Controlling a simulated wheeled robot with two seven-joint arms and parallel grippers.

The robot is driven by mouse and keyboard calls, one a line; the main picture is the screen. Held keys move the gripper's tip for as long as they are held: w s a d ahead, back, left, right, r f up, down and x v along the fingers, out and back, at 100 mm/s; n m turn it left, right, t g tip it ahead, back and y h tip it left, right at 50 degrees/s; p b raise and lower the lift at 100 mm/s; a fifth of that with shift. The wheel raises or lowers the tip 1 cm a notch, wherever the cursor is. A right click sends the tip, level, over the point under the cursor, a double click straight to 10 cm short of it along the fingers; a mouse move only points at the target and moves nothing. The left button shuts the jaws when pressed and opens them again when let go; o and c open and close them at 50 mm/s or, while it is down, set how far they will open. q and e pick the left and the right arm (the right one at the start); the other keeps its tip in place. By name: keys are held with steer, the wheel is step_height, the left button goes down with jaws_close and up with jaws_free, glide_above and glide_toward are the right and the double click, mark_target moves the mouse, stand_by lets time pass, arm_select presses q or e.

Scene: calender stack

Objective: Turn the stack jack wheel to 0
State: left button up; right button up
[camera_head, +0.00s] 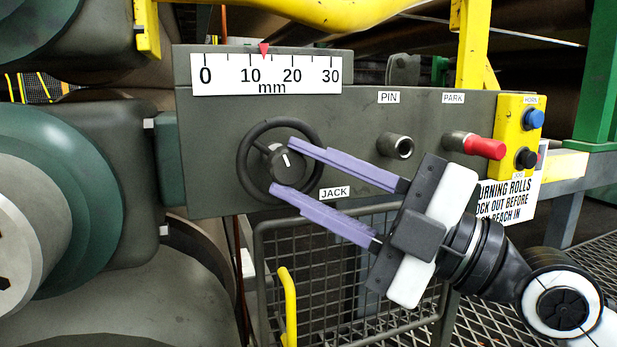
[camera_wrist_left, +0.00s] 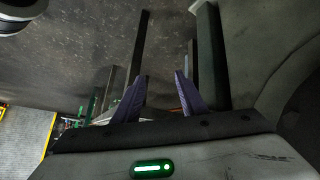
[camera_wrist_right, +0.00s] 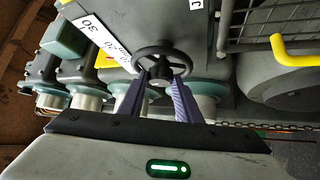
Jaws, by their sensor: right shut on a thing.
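The black jack wheel (camera_head: 243,156), labelled JACK, is on the grey panel, its hub (camera_head: 285,163) bearing a white mark. It also shows in the right wrist view (camera_wrist_right: 161,50). My right gripper (camera_head: 281,165) is shut on the wheel at its hub, one purple finger above and one below. The mm scale (camera_head: 266,74) runs from 0 to 30. Its red pointer (camera_head: 264,50) is a little right of 10, at about 13. My left gripper (camera_wrist_left: 161,77) is open with nothing visible between its fingers, and is outside the head view.
Right of the wheel are the PIN knob (camera_head: 397,146), the red PARK handle (camera_head: 484,147) and a yellow button box (camera_head: 519,140). Large rolls (camera_head: 50,210) stand at the left. A mesh guard (camera_head: 330,260) with a yellow handle (camera_head: 288,305) is below the panel.

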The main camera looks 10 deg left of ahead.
steer(key=o, duration=1)
steer(key=shift+o, duration=0.2)
steer(key=b+v, duration=0.2)
steer(key=v, duration=0.8)
steer(key=shift+d+b, duration=0.15)
steer(key=shift+b, duration=0.25)
